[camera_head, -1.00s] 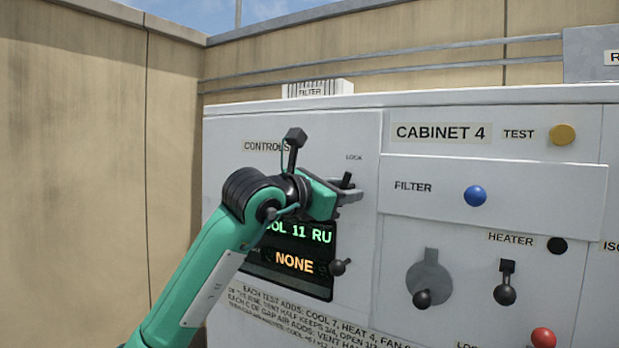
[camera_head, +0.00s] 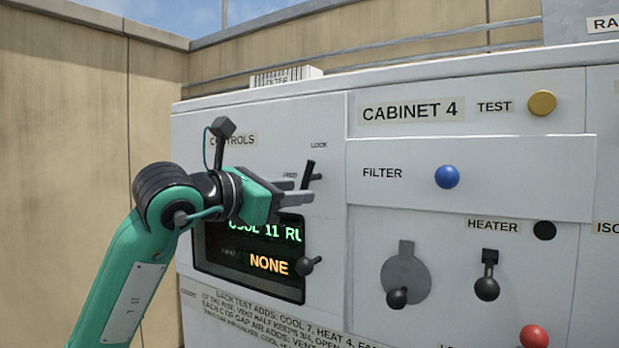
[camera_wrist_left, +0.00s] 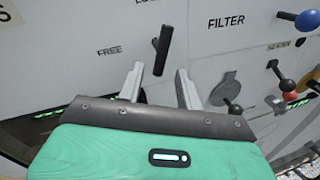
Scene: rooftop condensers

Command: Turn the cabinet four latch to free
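The cabinet four latch is a black lever (camera_head: 308,174) on the white controls panel, with LOCK printed above it and FREE to its left. The lever points up toward LOCK, tilted slightly. It also shows in the left wrist view (camera_wrist_left: 162,50), just beyond the fingertips. My left gripper (camera_head: 300,191) is beside and slightly below the lever in the head view. In the left wrist view its two grey fingers (camera_wrist_left: 158,85) stand apart with nothing held between them. Whether a finger touches the lever is hard to tell. My right gripper is not in view.
A display (camera_head: 255,262) reading NONE and a small black knob (camera_head: 307,265) sit below the gripper. To the right are a blue FILTER knob (camera_head: 447,176), a yellow TEST button (camera_head: 542,103), a black heater lever (camera_head: 487,287) and a red knob (camera_head: 534,336).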

